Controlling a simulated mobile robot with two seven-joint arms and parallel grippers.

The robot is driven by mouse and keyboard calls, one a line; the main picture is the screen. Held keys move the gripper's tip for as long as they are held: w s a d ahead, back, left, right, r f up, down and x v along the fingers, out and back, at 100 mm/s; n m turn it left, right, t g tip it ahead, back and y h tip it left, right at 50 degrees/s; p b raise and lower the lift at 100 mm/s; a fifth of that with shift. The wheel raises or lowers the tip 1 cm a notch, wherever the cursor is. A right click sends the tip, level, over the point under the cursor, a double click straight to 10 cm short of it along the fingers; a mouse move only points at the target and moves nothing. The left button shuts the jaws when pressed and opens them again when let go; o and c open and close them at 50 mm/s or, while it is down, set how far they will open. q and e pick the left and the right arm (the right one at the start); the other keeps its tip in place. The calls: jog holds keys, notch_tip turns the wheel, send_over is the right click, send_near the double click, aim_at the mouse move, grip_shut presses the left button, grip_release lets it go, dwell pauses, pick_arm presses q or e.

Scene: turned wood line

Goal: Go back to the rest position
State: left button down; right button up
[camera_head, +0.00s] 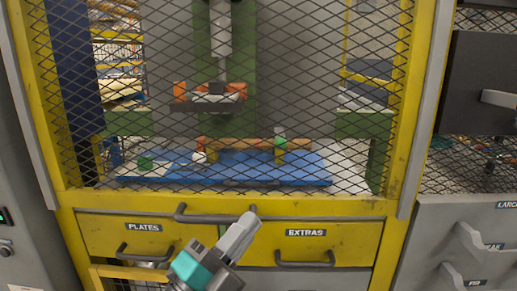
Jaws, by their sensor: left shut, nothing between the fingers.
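My left gripper (238,238) is low in the middle of the head view, in front of the yellow drawers. Its grey fingers are together and hold nothing, and a teal band shows on its wrist. The fingers point up and to the right, close to the long handle in the picture; I cannot tell if they touch it. My right gripper is not in view.
A yellow-framed mesh guard (400,100) closes off a machine with a blue board (240,171) and a turned wooden piece (240,144). Below are drawers labelled PLATES (110,229) and EXTRAS (345,239). Grey cabinets (450,250) stand at the right.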

pick_arm(q)
jog(key=a+f+n+y, duration=0.5)
jog(key=f+n+y, duration=0.3)
jog(key=f+n, duration=0.3)
jog(key=s+a+f+n+g+y, duration=0.35)
jog(key=s+f+n, duration=0.2)
jog(key=f, duration=0.45)
jog(key=s+a+f+n+g+y, duration=0.25)
jog(key=s+a+f+n, duration=0.35)
jog(key=f, duration=0.5)
notch_tip(320, 180, up, 10)
jog(key=s+a+m+p, duration=0.1)
jog(key=s+p, duration=0.1)
jog(key=p, duration=1.1)
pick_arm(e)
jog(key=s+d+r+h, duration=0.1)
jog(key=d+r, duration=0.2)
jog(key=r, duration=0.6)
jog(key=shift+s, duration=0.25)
pick_arm(q)
jog(key=shift+f, duration=0.15)
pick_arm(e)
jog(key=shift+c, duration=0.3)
